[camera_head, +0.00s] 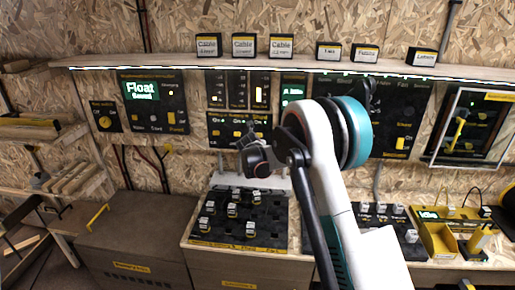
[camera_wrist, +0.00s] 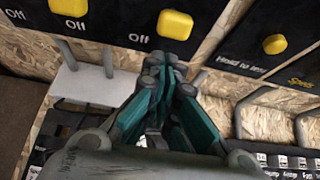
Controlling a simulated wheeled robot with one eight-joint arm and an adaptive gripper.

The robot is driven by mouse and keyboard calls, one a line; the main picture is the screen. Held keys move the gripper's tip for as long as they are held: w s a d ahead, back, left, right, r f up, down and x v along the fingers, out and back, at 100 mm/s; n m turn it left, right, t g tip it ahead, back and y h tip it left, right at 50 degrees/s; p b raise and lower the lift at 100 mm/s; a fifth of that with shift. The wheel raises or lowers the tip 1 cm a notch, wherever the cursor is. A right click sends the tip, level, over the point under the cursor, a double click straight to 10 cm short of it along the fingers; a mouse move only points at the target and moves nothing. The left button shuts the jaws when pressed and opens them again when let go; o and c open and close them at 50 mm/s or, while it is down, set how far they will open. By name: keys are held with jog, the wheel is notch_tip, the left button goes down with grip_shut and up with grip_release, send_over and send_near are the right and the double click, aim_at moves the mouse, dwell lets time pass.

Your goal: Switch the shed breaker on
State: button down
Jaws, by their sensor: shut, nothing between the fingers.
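A black breaker panel (camera_head: 239,129) with yellow switches is on the chipboard wall, partly behind my arm in the head view. Its small lettering is too blurred to tell which switch is the shed breaker. In the wrist view, a yellow switch (camera_wrist: 175,24) marked Off is just beyond my fingertips, and another yellow switch (camera_wrist: 70,6) is to its left. My gripper (camera_wrist: 165,64) is shut and empty, its fingertips just below the right-hand Off switch. I cannot tell whether they touch it. In the head view my gripper (camera_head: 252,160) is in front of the wall below the panel.
A yellow knob (camera_wrist: 275,44) marked Hold to test is to the right. Pale hooks (camera_wrist: 107,62) stick out below the panel. A shelf (camera_head: 310,68) with labelled boxes runs above. A black board with small blocks (camera_head: 239,226) lies on the bench below.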

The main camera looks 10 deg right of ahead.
jog(key=shift+r, duration=0.1)
jog(key=shift+r+p, duration=0.35)
jog(key=shift+r, duration=0.35)
